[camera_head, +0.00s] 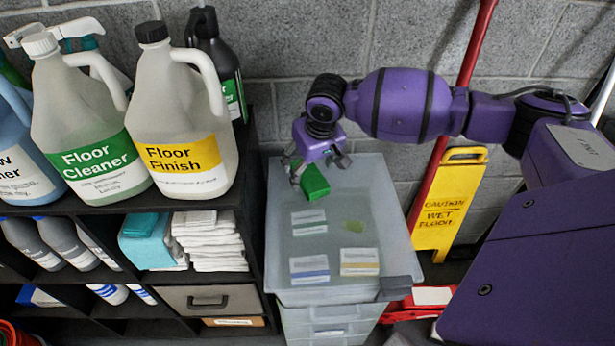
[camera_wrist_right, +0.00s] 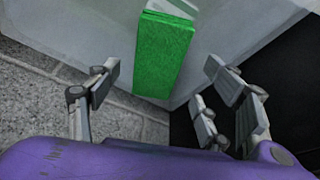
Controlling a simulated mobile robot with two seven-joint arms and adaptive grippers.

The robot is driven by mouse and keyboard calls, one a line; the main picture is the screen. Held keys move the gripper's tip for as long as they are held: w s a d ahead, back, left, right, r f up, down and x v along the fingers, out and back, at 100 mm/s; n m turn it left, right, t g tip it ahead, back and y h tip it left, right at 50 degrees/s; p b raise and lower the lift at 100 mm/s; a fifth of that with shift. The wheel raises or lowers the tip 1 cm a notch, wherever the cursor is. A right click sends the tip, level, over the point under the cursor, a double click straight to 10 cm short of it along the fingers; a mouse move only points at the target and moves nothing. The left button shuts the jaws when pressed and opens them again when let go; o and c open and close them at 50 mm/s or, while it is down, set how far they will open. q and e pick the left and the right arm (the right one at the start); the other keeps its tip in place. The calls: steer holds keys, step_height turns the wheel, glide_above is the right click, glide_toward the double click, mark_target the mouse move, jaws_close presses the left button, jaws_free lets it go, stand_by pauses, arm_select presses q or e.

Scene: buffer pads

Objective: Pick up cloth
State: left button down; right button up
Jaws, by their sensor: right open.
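A stack of folded white cloths (camera_head: 210,240) lies in a shelf compartment at the left, beside a folded teal cloth (camera_head: 148,243). A green block-like pad (camera_head: 314,184) is at the far end of the pale plastic lid (camera_head: 330,262). My right gripper (camera_head: 318,166) is open and empty at that pad, far from the shelf cloths. In the right wrist view, the green pad (camera_wrist_right: 163,60) appears between the spread fingers (camera_wrist_right: 162,75); contact cannot be told. My left gripper is not in view.
Large jugs (camera_head: 180,120) crowd the shelf top (camera_head: 225,198). A yellow wet-floor sign (camera_head: 447,205) and red pole (camera_head: 424,188) stand right.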

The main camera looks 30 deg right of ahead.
mark_target(309, 174)
steer(key=x, duration=0.3)
steer(key=shift+w, duration=0.1)
steer(key=shift+w+d+f, duration=0.1)
steer(key=shift+f, duration=0.15)
steer(key=c, duration=1.2)
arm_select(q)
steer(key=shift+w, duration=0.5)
arm_select(e)
steer(key=shift+c, duration=0.2)
